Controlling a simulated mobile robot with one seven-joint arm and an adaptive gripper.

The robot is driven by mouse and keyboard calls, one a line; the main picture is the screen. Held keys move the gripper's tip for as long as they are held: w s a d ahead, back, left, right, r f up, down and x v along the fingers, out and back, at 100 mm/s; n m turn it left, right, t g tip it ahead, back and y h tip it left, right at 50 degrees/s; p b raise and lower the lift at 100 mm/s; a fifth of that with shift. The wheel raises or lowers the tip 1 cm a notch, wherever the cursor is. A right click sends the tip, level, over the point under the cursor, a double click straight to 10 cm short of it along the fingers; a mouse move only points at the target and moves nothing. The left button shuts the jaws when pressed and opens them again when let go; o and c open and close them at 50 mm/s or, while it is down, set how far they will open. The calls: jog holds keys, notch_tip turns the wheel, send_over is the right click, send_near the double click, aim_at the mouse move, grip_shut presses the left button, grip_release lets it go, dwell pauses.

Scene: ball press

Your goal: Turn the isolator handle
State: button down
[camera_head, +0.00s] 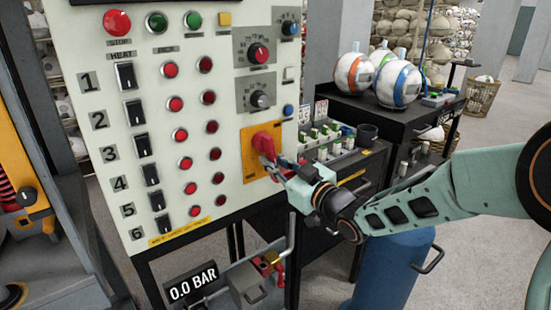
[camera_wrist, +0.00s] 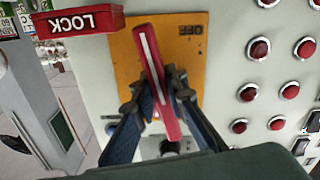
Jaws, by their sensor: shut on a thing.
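The isolator handle (camera_head: 265,143) is a red rotary handle on a yellow-orange plate (camera_head: 247,170), at the lower right of the cream control panel. In the wrist view the red handle (camera_wrist: 159,84) carries a white line and stands slightly tilted on the orange plate (camera_wrist: 190,75), which reads OFF. My gripper (camera_head: 276,168) is at the handle from the right. In the wrist view its two dark fingers (camera_wrist: 160,97) lie on either side of the handle and are closed on it. The handle's base is partly hidden.
A red LOCK tag (camera_wrist: 80,21) lies close beside the plate. Red buttons (camera_head: 214,154) and black switches (camera_head: 142,145) line the panel. A pressure display (camera_head: 193,285) reads 0.0 BAR below. A black cart (camera_head: 400,110) with balls and a blue cylinder (camera_head: 395,268) stand to the right.

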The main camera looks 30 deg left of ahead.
jog(key=shift+s+a+f+m, duration=0.15)
jog(key=shift+s+m, duration=0.25)
jog(key=shift+m, duration=0.7)
jog(key=shift+s, duration=0.1)
jog(key=c, duration=1.9)
grip_release()
jog(key=shift+c, duration=0.2)
jog(key=v, duration=1.2)
